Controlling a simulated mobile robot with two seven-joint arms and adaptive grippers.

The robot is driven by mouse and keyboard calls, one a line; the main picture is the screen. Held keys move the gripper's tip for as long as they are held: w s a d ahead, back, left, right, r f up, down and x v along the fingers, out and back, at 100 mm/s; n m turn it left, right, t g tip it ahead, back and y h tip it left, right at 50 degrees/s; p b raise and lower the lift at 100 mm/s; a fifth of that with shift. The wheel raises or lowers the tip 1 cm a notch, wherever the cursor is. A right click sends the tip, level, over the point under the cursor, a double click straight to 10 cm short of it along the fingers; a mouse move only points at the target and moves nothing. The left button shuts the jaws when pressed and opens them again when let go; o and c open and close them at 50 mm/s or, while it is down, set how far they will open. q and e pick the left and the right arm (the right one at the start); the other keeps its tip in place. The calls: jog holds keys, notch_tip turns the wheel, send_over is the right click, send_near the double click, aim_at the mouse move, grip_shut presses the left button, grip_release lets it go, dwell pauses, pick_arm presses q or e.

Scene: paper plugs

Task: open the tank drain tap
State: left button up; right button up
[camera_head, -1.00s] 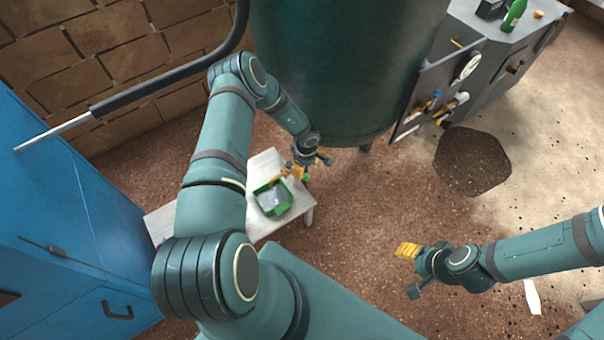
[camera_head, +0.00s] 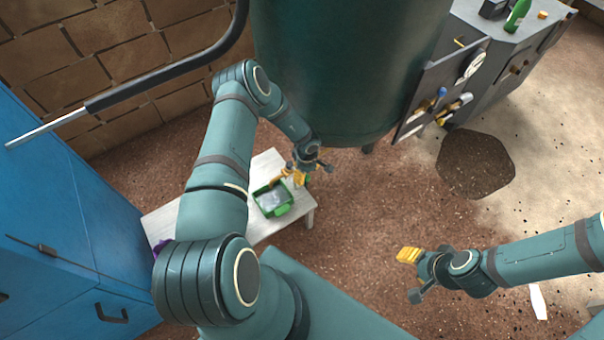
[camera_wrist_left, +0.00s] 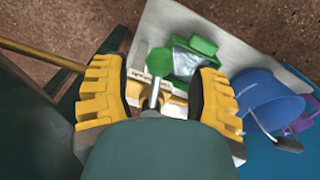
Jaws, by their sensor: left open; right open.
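The dark green tank (camera_head: 330,80) stands at the back in the head view. The tap (camera_wrist_left: 172,100) shows in the left wrist view as a brass body with a grey stem and a round green end. My left gripper (camera_head: 291,176) is low beside the tank, over the table's right end. In the left wrist view my left gripper (camera_wrist_left: 160,100) is open, with one yellow finger on each side of the tap. I cannot tell whether either finger touches it. My right gripper (camera_head: 407,255) is open and empty, above the floor at the right.
A white table (camera_head: 250,235) carries a green tray (camera_head: 284,209). A blue bucket (camera_wrist_left: 265,100) and a purple thing (camera_wrist_left: 305,118) show in the left wrist view. A blue cabinet (camera_head: 75,215) stands left, a grey cabinet (camera_head: 490,50) back right. A dark patch (camera_head: 475,165) marks the floor.

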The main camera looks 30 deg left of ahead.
pick_arm(q)
jog(key=shift+f+b, duration=0.6)
jog(key=shift+f, duration=0.85)
jog(key=shift+c, duration=0.4)
jog(key=c, duration=0.8)
jog(key=shift+o, duration=0.2)
